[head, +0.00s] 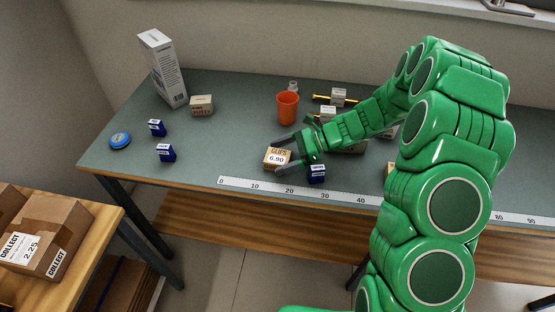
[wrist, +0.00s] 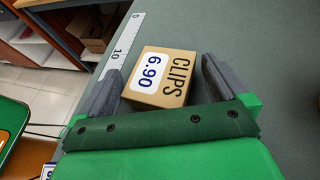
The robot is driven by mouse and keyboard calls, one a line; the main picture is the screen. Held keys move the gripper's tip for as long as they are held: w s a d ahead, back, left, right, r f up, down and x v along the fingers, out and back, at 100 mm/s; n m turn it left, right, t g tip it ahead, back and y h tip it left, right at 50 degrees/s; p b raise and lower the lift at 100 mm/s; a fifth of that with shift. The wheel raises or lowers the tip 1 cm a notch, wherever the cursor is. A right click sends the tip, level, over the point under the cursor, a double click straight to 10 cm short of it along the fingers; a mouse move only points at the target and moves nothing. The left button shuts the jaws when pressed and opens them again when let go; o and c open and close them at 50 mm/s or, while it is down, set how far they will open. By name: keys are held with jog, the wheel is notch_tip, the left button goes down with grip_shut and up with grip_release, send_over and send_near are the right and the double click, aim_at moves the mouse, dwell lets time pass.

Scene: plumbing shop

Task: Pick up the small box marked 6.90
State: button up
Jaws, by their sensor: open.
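The small box marked 6.90 (head: 277,158) is a brown carton labelled CLIPS, standing on the grey-green table near its front edge. In the wrist view the box (wrist: 161,76) sits between the two dark fingers, its printed face toward the camera. My gripper (head: 284,153) reaches in from the right, low over the table, with its fingers spread on either side of the box. The wrist view shows the open gripper (wrist: 160,82) with the left finger close to the box and a gap at the right finger. I cannot tell whether either finger touches it.
A dark blue box (head: 317,173) stands right beside my gripper. An orange cup (head: 287,107) is behind the clips box. A white ruler strip (head: 290,190) runs along the front edge.

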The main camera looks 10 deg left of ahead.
jog(key=shift+c, duration=0.3)
jog(key=c, duration=1.1)
jog(key=shift+r, duration=0.1)
